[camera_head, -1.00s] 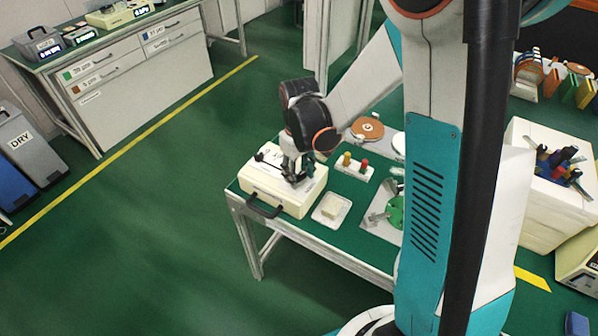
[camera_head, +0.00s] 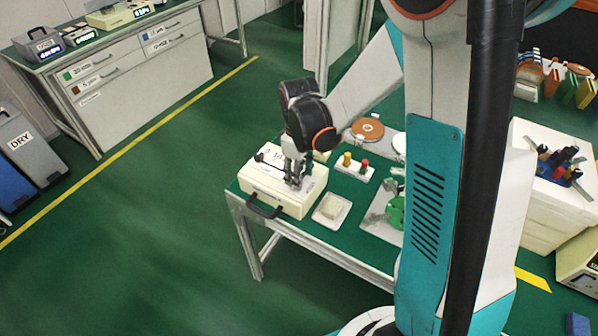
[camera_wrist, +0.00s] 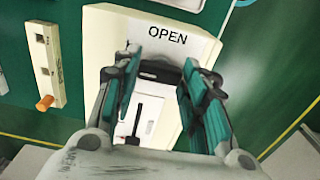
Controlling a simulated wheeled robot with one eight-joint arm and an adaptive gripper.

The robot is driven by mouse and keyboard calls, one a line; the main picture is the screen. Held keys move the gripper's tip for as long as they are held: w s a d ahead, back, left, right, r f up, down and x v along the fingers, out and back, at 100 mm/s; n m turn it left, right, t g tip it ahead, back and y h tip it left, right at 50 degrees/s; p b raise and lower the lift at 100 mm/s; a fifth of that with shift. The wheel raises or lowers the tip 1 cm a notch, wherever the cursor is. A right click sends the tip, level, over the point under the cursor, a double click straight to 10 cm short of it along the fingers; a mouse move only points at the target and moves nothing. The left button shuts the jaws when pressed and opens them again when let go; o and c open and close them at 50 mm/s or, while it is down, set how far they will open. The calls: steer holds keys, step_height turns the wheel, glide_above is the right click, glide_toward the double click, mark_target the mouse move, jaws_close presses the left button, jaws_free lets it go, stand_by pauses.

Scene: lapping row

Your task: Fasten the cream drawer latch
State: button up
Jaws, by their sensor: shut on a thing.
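The cream drawer box (camera_head: 262,191) stands on the near left end of the green-topped table, with a black handle (camera_head: 264,211) on its front. My gripper (camera_head: 294,181) is lowered onto its top. In the wrist view the cream box top (camera_wrist: 105,35) carries a white label reading OPEN. There my gripper (camera_wrist: 163,66) is shut on a black latch piece (camera_wrist: 161,74) just below that word, with teal-padded fingers on both sides. A dark slot mark (camera_wrist: 137,118) shows between the fingers. The fingers hide part of the latch.
A small white dish with a cream block (camera_head: 331,209) stands right of the box. An orange-brown disc (camera_head: 367,129) lies farther back.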

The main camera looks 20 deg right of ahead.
steer(key=o, duration=1.1)
steer(key=shift+c, duration=0.2)
step_height(320, 180, up, 12)
steer(key=s+r+m+t, duration=0.3)
steer(key=s+m, duration=0.1)
steer(key=s, duration=0.4)
steer(key=s+r+m+t, duration=0.4)
steer(key=s, duration=0.4)
